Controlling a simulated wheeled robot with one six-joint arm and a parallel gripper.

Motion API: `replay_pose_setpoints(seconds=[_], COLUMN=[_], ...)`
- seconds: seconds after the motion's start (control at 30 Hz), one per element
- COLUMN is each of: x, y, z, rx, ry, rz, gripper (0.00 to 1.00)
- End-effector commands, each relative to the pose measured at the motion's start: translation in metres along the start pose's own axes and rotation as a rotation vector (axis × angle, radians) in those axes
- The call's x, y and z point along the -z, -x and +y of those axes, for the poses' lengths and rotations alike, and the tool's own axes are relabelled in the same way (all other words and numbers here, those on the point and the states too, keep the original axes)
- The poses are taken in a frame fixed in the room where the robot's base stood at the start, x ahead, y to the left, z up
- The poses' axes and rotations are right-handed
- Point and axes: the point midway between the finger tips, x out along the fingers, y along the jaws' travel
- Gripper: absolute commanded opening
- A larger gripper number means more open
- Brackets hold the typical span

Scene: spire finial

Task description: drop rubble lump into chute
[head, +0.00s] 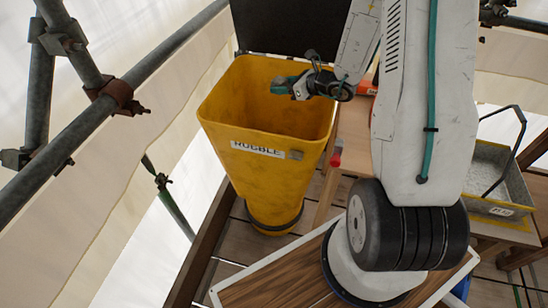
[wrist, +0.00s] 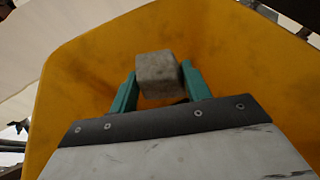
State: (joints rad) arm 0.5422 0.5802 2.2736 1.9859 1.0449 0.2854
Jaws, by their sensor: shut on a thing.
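The chute (head: 262,178) is a yellow tapered hopper with a "RUBBLE" label, standing open at the top in the head view. My gripper (head: 280,86) is over the chute's mouth, near its right rear part. In the wrist view, the teal fingers of my gripper (wrist: 157,88) are shut on the rubble lump (wrist: 157,73), a grey rough block. The yellow inner walls of the chute (wrist: 85,65) surround the lump in that view. The lump is hard to make out in the head view, where the fingers hide it.
A dark panel (head: 290,25) stands behind the chute. Scaffold tubes (head: 110,90) and pale sheeting run along the left. A grey tray with a handle (head: 495,185) sits on the bench at right. A small red object (head: 336,155) is beside the chute.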

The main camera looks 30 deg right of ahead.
Motion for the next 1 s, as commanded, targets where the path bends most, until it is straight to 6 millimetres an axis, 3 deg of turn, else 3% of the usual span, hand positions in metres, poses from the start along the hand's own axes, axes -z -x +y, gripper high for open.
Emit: replay_pose_setpoints(seconds=[0.27, 0.3, 0.4, 0.73, 1.0], x=[0.002, 0.002, 0.002, 0.002, 0.002], y=[-0.001, -0.001, -0.001, 0.003, 0.046], z=[0.000, 0.000, 0.000, 0.000, -0.001], rx=[0.000, 0.000, 0.000, 0.000, 0.004], ry=[0.001, 0.001, 0.001, 0.000, 0.000], rz=[-0.001, -0.001, 0.000, 0.001, 0.000], gripper=[0.19, 0.51, 0.73, 0.73, 0.73])
